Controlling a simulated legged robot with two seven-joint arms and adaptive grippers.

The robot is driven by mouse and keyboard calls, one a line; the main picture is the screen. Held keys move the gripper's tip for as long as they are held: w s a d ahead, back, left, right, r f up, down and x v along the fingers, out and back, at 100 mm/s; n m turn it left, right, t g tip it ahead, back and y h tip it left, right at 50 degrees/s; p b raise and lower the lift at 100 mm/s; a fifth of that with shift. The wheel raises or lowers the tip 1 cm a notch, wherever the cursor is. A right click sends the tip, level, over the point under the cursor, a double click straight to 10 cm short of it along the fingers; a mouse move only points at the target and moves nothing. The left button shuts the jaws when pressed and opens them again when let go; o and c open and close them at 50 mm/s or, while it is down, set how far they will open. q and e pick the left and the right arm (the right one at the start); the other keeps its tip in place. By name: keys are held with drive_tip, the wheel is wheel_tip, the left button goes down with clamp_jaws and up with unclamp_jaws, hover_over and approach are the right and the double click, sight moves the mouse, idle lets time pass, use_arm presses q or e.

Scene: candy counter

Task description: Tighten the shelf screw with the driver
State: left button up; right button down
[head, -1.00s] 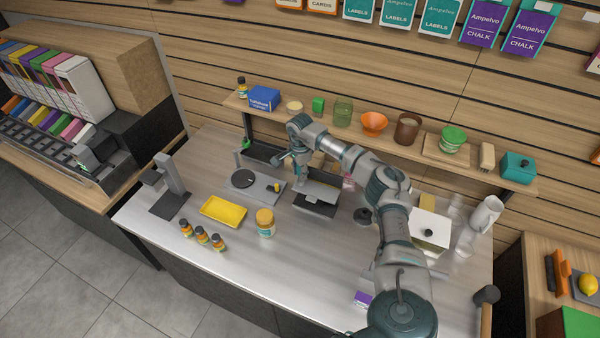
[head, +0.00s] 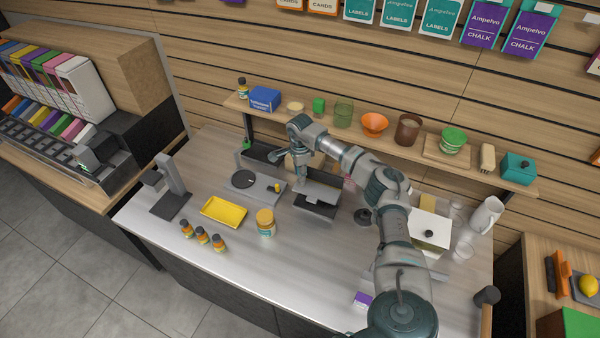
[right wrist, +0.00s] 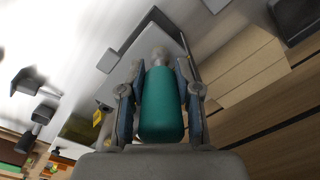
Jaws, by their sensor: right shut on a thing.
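My right gripper (head: 276,156) is at the back of the counter, in front of the shelf's left part. In the right wrist view it (right wrist: 160,95) is shut around the teal handle of the driver (right wrist: 161,108), with one finger on each side. The driver's pale front end points away from the palm; its tip is not clear. In the head view the driver is too small to make out. The wooden shelf (head: 390,155) runs along the slatted wall. A small green piece (head: 247,147) shows by its left support. I cannot make out the shelf screw. My left gripper is out of view.
Below my right arm stand a scale-like device (head: 255,187) and a dark tray unit (head: 315,205). A yellow tray (head: 224,209), a jar (head: 265,222) and small bottles (head: 202,236) are at the front left. Bowls and jars line the shelf. The counter's front middle is clear.

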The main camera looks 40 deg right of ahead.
drive_tip(key=shift+r, duration=0.1)
drive_tip(key=shift+r+p, duration=0.6)
drive_tip(key=shift+r, duration=0.1)
drive_tip(key=shift+r+p, duration=0.6)
drive_tip(key=shift+r, duration=0.15)
drive_tip(key=shift+r, duration=0.1)
wheel_tip(320, 180, up, 2)
drive_tip(key=shift+p, duration=0.8)
drive_tip(key=shift+r, duration=1.1)
